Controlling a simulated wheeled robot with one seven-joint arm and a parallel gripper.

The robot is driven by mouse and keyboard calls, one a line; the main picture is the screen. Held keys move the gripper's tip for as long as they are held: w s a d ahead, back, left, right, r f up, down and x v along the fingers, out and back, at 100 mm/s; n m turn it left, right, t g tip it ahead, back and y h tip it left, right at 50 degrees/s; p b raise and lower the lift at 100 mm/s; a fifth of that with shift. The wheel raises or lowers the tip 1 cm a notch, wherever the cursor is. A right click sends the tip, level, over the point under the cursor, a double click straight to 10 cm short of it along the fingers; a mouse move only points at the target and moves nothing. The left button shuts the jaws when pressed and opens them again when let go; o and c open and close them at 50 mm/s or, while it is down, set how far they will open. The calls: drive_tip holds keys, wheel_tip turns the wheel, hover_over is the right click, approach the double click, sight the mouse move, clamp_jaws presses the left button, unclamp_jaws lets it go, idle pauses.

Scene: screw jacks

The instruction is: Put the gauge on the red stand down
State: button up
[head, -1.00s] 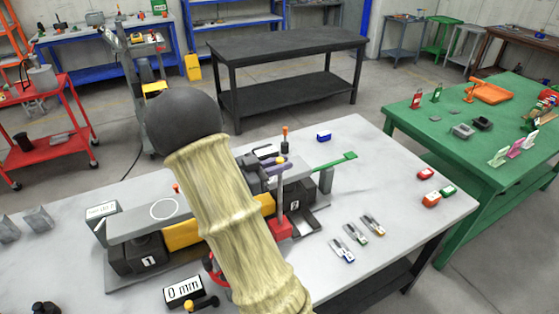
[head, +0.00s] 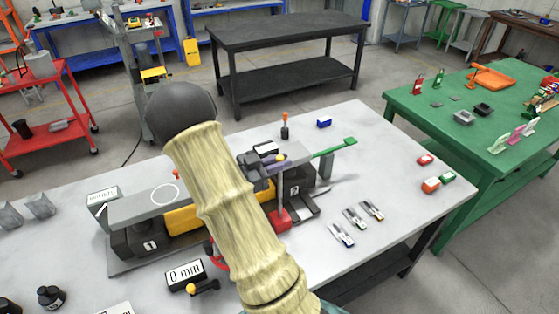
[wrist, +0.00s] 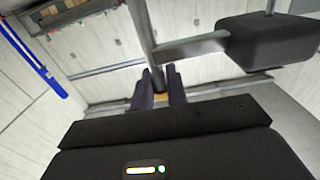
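The gauge (head: 265,149) is a dark box with a pale face. Its post runs down to a red stand base (head: 281,220) at the front of the block marked 2 (head: 295,190). In the head view my gripper (head: 270,164) shows purple fingers at the post, partly hidden by my arm. In the wrist view the gripper (wrist: 160,94) has its fingers on both sides of the post (wrist: 143,25), with an orange bit between them. A crossbar joins the post to a dark box (wrist: 268,42). Whether the red base touches the table cannot be told.
The block marked 1 (head: 150,243), a yellow block (head: 182,219) and a 0 mm display (head: 185,274) stand left of the red base. Several small clamps (head: 356,217) lie to its right. A green bar (head: 333,148) sticks out behind. The table's right part is mostly clear.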

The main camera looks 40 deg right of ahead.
drive_tip(key=o, duration=0.3)
drive_tip(key=shift+o, duration=0.2)
drive_tip(key=shift+r, duration=0.15)
drive_tip(key=b+v, duration=0.2)
drive_tip(key=v, duration=1)
drive_tip(key=shift+b, duration=0.35)
